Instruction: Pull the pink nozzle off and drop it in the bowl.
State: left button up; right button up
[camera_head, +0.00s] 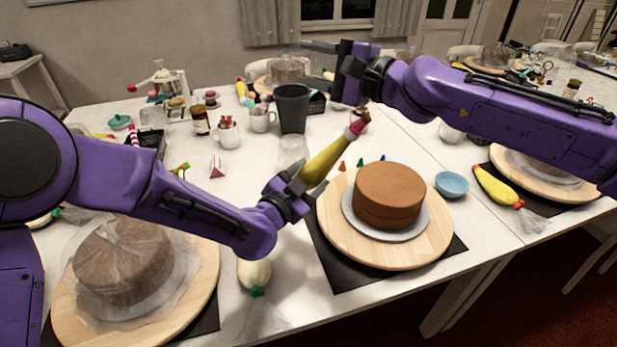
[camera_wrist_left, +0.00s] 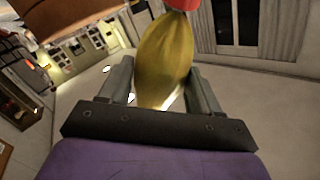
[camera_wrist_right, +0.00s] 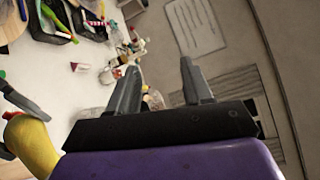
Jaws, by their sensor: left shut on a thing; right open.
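A yellow piping bag (camera_head: 325,160) is held by my left gripper (camera_head: 296,184), which is shut on it. The bag tilts up to the right, with the pink nozzle (camera_head: 356,128) at its upper end. In the left wrist view the bag (camera_wrist_left: 165,55) stands between the fingers, with a pinkish-red part (camera_wrist_left: 183,4) cut off at the top edge. My right gripper (camera_head: 320,60) is open and empty, above and left of the nozzle. In the right wrist view nothing is between its fingers (camera_wrist_right: 160,85). The small blue bowl (camera_head: 452,185) stands right of the brown cake.
A brown cake (camera_head: 390,192) sits on a wooden turntable (camera_head: 335,222). Orange, green and blue nozzles (camera_head: 360,162) stand behind it. A wrapped cake (camera_head: 123,258) is at the left. A dark cup (camera_head: 292,108) and mugs stand behind. Another yellow bag (camera_head: 497,187) lies at the right.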

jog(key=w+d+r+m+t+h, duration=0.1)
jog(key=w+d+m+t+h, duration=0.1)
jog(key=w+d+m+h, duration=0.5)
jog(key=w+d+m+t+h, duration=0.25)
jog(key=d+m+h, duration=0.25)
jog(key=d+m, duration=0.45)
jog(key=m+g+y, duration=0.3)
jog(key=m+g, duration=0.4)
jog(key=g, duration=0.6)
send_near(367, 118)
jog(key=f, duration=0.1)
jog(key=x, duration=0.9)
jog(key=shift+w+a+r, duration=0.1)
jog(key=shift+w+a, duration=0.05)
jog(key=shift+c, duration=0.3)
grip_shut()
